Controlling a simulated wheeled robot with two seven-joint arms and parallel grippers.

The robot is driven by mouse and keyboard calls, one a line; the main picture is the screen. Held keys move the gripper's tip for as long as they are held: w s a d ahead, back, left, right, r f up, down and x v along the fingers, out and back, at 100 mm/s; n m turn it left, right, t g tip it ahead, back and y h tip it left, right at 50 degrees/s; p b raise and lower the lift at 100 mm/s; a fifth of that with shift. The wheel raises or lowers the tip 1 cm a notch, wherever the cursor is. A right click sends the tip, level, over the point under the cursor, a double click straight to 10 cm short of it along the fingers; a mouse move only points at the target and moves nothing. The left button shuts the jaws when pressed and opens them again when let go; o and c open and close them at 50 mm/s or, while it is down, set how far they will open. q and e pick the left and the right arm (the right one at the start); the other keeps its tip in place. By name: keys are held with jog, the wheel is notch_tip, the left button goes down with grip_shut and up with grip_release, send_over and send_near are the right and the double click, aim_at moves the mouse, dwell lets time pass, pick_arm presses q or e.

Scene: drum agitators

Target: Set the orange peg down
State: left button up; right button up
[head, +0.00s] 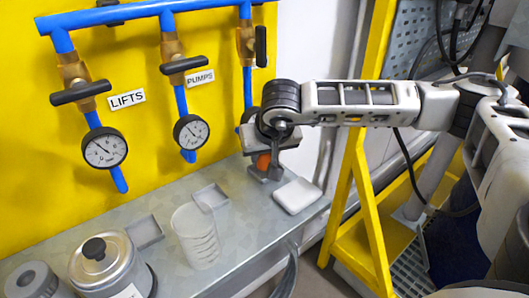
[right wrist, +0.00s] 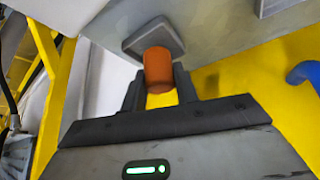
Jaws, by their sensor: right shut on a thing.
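The orange peg (head: 263,162) is held in my right gripper (head: 265,170) over the back right part of the metal bench in the head view. In the right wrist view the orange peg (right wrist: 158,70) stands between the two dark fingers of my right gripper (right wrist: 160,92), which are shut on it. Whether the peg touches any surface is not clear. My left gripper is not in view.
On the metal bench (head: 240,210) stand a clear beaker (head: 196,236), a lidded metal pot (head: 108,265), small square trays (head: 210,196) and a white dish (head: 297,195). Blue pipes with gauges (head: 104,148) line the yellow wall behind. A yellow frame (head: 357,170) rises at the right.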

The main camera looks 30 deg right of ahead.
jog(key=shift+f, duration=0.25)
jog(key=o, duration=1)
jog(key=shift+o, duration=0.2)
jog(key=shift+r, duration=0.1)
jog(key=shift+r, duration=0.2)
jog(key=p+v, duration=0.1)
jog(key=v, duration=1.1)
jog(key=shift+r, duration=0.35)
